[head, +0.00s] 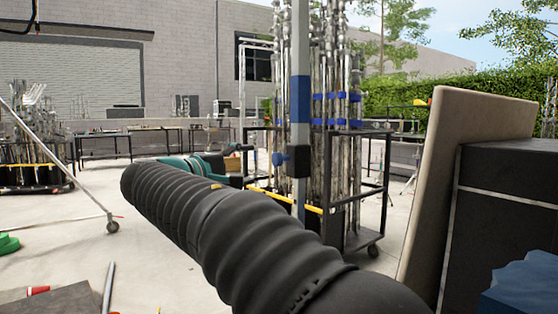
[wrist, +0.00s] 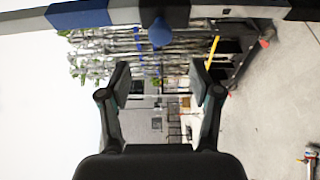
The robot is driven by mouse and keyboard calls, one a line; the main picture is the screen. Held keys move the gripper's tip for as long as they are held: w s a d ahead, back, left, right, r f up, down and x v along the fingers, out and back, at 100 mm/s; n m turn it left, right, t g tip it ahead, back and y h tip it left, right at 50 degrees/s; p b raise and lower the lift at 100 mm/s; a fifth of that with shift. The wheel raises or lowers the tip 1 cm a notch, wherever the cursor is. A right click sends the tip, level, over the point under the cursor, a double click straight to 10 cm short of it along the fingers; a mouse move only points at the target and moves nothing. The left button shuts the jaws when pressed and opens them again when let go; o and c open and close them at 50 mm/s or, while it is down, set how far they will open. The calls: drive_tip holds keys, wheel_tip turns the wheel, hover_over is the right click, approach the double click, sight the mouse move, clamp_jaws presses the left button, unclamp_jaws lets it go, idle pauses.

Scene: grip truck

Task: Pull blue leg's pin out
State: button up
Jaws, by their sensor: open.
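The blue leg is an upright grey pole (head: 300,48) with a blue band (head: 299,95) in the head view. A black collar (head: 298,162) sits on it, with a blue pin knob (head: 278,158) on its left side. In the wrist view the pole lies sideways along the top edge, with its blue band (wrist: 78,15) at left and the pin knob (wrist: 160,32) below the collar. My gripper (wrist: 161,75) is open and empty, its fingers apart from the knob. In the head view my teal gripper (head: 208,164) is partly hidden behind my arm.
A wheeled black cart (head: 372,190) with many metal stands is behind the pole. A beige panel (head: 455,150) and dark case (head: 510,190) stand at right. Another stand cart (head: 30,160) and tables (head: 150,140) are farther left.

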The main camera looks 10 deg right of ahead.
sight(275, 160)
drive_tip(key=x, duration=1.1)
drive_tip(key=shift+w+d+p, duration=0.3)
drive_tip(key=shift+p, duration=0.1)
clamp_jaws()
